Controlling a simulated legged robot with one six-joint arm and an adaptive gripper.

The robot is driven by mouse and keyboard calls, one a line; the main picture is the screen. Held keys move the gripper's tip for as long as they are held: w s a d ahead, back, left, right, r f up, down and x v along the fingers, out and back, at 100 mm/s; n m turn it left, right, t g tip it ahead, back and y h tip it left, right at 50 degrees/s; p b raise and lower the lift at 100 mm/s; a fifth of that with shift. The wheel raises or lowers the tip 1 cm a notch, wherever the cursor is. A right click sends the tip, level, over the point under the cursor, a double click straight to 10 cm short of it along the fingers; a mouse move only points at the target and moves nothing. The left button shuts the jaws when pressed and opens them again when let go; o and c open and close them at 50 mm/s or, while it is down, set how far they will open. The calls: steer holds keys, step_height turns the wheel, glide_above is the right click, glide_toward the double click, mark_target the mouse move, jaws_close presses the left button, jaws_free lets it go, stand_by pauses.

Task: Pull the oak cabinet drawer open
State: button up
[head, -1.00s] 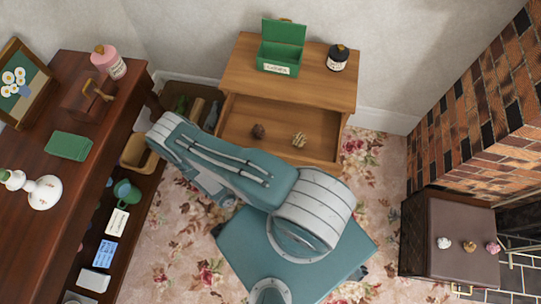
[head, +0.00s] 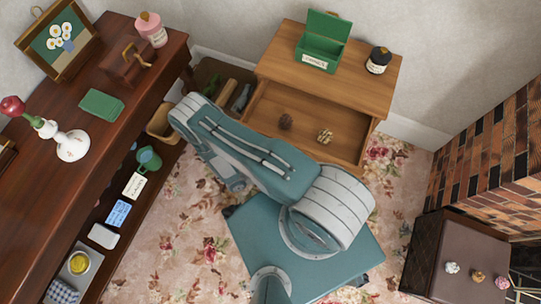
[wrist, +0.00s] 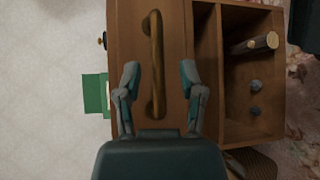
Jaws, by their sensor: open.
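The oak cabinet (head: 335,65) stands against the back wall. Its drawer (head: 345,122) is pulled out, with its inside visible from above. A dark brown pinecone-like thing (head: 285,122) and a pale striped lump (head: 325,136) lie in it. In the wrist view, the drawer front (wrist: 180,20) carries a long brass-coloured bar handle (wrist: 156,65). My gripper (wrist: 158,70) is open, one finger on each side of the handle with gaps between. In the head view my arm hides the gripper and the handle.
A dark wooden table (head: 60,140) with a lower shelf is at left. A brown cabinet (head: 455,255) and brick fireplace (head: 490,150) are at right.

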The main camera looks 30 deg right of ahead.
steer(key=a+r, duration=0.1)
steer(key=a, duration=0.9)
steer(key=shift+w, duration=0.45)
steer(key=shift+r, duration=0.15)
steer(key=w+a+r+m+g+y, duration=0.1)
steer(key=w+r+y, duration=0.25)
steer(key=r, duration=0.65)
steer(key=w+a+r+m+y, duration=0.1)
steer(key=w+r+y, duration=0.25)
steer(key=r, duration=0.65)
steer(key=w+a+r+g+y, duration=0.1)
steer(key=w+r+y, duration=0.25)
steer(key=r, duration=0.75)
steer(key=s+d+r+t+y, duration=0.2)
steer(key=s+r+t, duration=0.1)
steer(key=r, duration=0.5)
steer(key=s+d+r+n+t+y, duration=0.1)
steer(key=s+d+r+t+y, duration=0.1)
steer(key=s+r, duration=0.3)
steer(key=s+d+r+t+y, duration=0.2)
steer(key=s+r+t, duration=0.2)
steer(key=r, duration=0.6)
steer(key=shift+s+r, duration=0.4)
steer(key=shift+s, duration=0.05)
steer(key=shift+d, duration=0.2)
